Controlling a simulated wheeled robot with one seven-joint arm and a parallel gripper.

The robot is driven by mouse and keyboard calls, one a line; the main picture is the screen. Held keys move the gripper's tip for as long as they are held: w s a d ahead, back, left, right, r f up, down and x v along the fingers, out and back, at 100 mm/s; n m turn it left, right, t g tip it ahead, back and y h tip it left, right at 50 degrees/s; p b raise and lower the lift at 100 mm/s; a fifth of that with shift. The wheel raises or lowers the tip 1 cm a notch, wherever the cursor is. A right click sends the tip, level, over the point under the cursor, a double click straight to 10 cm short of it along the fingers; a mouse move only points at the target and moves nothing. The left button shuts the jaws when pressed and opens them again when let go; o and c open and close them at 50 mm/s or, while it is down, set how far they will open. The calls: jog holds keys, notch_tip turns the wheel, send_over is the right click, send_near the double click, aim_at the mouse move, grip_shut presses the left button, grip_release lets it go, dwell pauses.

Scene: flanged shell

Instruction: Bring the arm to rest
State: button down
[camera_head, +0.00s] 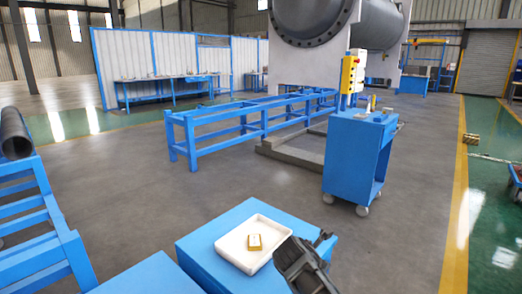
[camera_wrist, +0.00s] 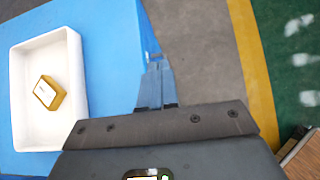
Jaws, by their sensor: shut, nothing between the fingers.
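My gripper (camera_head: 324,239) is at the lower middle of the head view, beside the right edge of a white tray. In the wrist view its fingers (camera_wrist: 156,84) are together, with nothing between them, over the edge of a blue surface. They are apart from the tray. The rest of my arm is mostly outside the head view.
The white tray (camera_head: 227,246) sits on a blue table (camera_head: 202,239) and holds a small yellow block with a pale top (camera_head: 254,242). A blue wheeled cart (camera_head: 352,155) stands behind, right of centre. Blue frames stand at left and centre. Grey floor lies open between them.

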jog(key=s+a+f+m+y, duration=0.1)
jog(key=s+f+m+y, duration=0.15)
jog(key=s+f, duration=0.35)
jog(key=s+a+f+m+t+y, duration=0.1)
jog(key=s+a+f+m, duration=0.15)
jog(key=s, duration=0.55)
jog(key=s+a+f+m+y, duration=0.1)
jog(key=s+f+m+y, duration=0.15)
jog(key=s+f, duration=0.4)
jog(key=s+r+m+t, duration=0.2)
jog(key=s+m, duration=0.2)
jog(key=s, duration=0.7)
jog(key=s+d+r+m, duration=0.3)
jog(key=s+m, duration=0.2)
jog(key=s, duration=0.4)
jog(key=s+d+r+m+t, duration=0.1)
jog(key=s+d+r+m, duration=0.1)
jog(key=s+r, duration=0.4)
jog(key=s+d+r+m+t, duration=0.2)
jog(key=s+r+m, duration=0.3)
jog(key=r, duration=0.6)
jog(key=s+d+r+m+t, duration=0.1)
jog(key=s+d+r+m, duration=0.2)
jog(key=s+r, duration=0.4)
jog(key=shift+s+d+r+m+t+h+p, duration=0.35)
jog(key=shift+r+m, duration=0.2)
jog(key=shift+r, duration=0.3)
